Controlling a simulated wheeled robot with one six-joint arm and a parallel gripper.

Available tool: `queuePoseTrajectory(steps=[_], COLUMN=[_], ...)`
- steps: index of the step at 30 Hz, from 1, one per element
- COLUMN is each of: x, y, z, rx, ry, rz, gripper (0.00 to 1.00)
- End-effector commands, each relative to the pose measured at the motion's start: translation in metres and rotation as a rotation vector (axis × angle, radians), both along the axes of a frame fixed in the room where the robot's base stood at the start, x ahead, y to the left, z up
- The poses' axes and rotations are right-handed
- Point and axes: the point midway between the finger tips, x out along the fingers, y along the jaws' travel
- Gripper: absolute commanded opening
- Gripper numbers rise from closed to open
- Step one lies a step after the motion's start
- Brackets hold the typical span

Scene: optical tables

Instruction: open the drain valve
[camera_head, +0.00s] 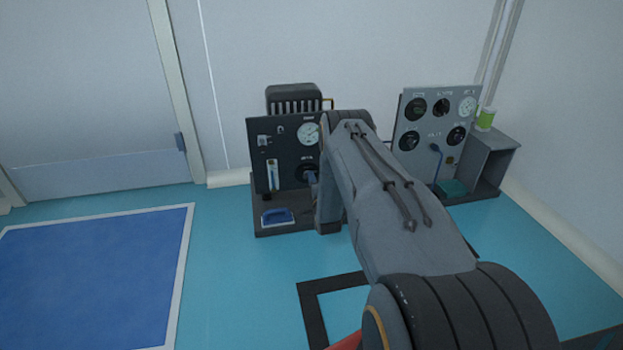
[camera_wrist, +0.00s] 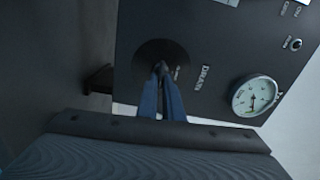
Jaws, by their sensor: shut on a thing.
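The drain valve has a round dark disc (camera_wrist: 150,52) beside the label DRAIN on a dark panel in the wrist view. In the head view its dial (camera_head: 303,170) shows low on the left panel, partly covered by my arm. My gripper (camera_wrist: 161,78) reaches the middle of the disc, and its jaws are shut on the valve's handle. Narrow blue strips meet at the hub; I cannot tell clearly which part is handle and which is finger. The handle's exact angle is hard to read.
A pressure gauge (camera_wrist: 254,96) sits beside the valve on the same panel. A blue-handled brush-like object (camera_head: 278,216) lies on the left panel's base. A second grey panel (camera_head: 425,165) with several dials and a blue lever stands to the right. Open floor (camera_head: 235,275) lies in front.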

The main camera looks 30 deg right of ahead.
Motion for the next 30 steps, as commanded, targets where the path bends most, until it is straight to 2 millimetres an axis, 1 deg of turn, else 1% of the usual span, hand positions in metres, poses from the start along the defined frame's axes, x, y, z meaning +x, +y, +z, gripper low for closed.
queuePoseTrajectory(steps=[9,22,23,24,26,30], x=[-0.0009,-0.0007,-0.0008,-0.0007,-0.0006,-0.0003], y=[0.0002,0.0003,0.0004,0.0004,0.0003,0.0004], z=[-0.0021,-0.0024,-0.0024,-0.0023,-0.0021,-0.0016], rx=[0.076,0.083,0.083,0.083,0.083,0.082], ry=[-0.02,-0.021,-0.021,-0.021,-0.022,-0.023], rz=[0.0,0.0,0.0,0.0,0.0,0.0], gripper=[0.0,0.0,0.1,0.17,0.25,0.25])
